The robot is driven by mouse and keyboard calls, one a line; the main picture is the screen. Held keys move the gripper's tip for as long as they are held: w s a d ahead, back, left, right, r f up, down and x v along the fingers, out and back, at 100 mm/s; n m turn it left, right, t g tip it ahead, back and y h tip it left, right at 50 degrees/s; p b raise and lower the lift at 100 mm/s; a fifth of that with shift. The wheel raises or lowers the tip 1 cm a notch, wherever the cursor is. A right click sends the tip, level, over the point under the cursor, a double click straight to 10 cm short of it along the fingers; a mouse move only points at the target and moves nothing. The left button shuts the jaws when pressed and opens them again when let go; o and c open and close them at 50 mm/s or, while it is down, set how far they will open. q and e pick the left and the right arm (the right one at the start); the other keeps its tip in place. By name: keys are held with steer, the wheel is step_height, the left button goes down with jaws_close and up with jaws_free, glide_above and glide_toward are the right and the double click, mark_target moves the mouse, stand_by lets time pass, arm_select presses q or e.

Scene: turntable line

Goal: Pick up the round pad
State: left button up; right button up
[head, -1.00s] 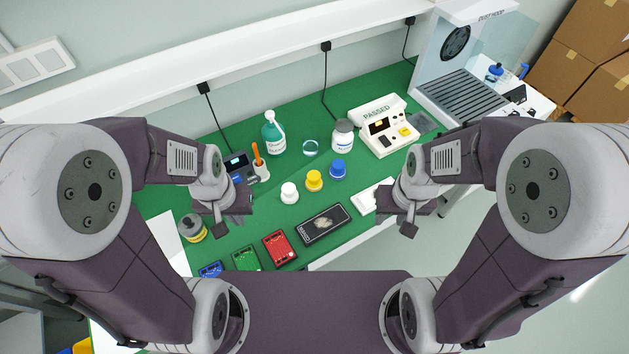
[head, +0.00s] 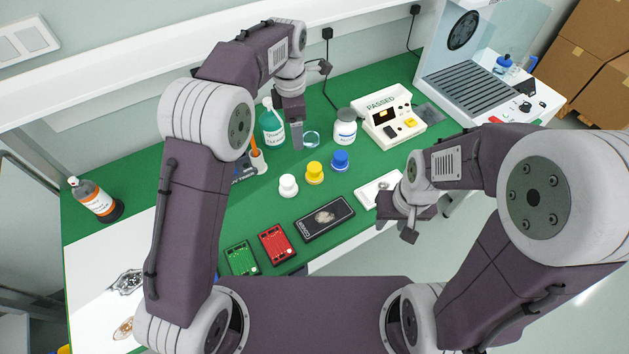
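A round, clear-looking disc with a pale blue rim (head: 312,138) lies on the green bench mat; it is the flat round item I can make out, but I cannot tell for sure that it is the pad. My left gripper (head: 298,143) points down just left of it, partly over its left edge in the picture. Its fingers show edge-on, and I cannot tell the gap or any contact. My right gripper (head: 384,214) hangs near the bench's front edge, by a white flat item (head: 378,188), apart from the disc. Its finger gap is unclear.
A green bottle (head: 272,128) stands left of the disc, a white jar (head: 345,128) right. White (head: 288,186), yellow (head: 314,173) and blue (head: 340,160) knobbed pieces stand in front. A tester marked PASSED (head: 391,115) is further right. An orange-handled tool (head: 256,155) stands near my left arm.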

arm_select(q)
steer(key=b, duration=0.1)
glide_above(315, 166)
steer(key=w+a, duration=0.1)
steer(key=w, duration=0.1)
steer(key=shift+m, duration=0.4)
steer(key=f, duration=0.5)
steer(key=shift+s+a+f, duration=0.1)
steer(key=shift+s+f, duration=0.1)
steer(key=shift+f, duration=0.1)
steer(key=f, duration=0.1)
steer(key=s+d+f, duration=0.1)
steer(key=f, duration=0.1)
steer(key=shift+s+d+m+g, duration=0.25)
steer(key=shift+d+m+g, duration=0.05)
steer(key=shift+d, duration=0.1)
steer(key=shift+r, duration=0.1)
step_height(315, 166, down, 4)
steer(key=shift+a+f, duration=0.1)
steer(key=shift+a, duration=0.05)
steer(key=f, duration=0.4)
steer(key=shift+s+a, duration=0.2)
steer(key=shift+a, duration=0.05)
steer(key=shift+f, duration=0.35)
steer(key=c, duration=1.4)
arm_select(e)
step_height(315, 166, down, 3)
steer(key=shift+s+r, duration=0.1)
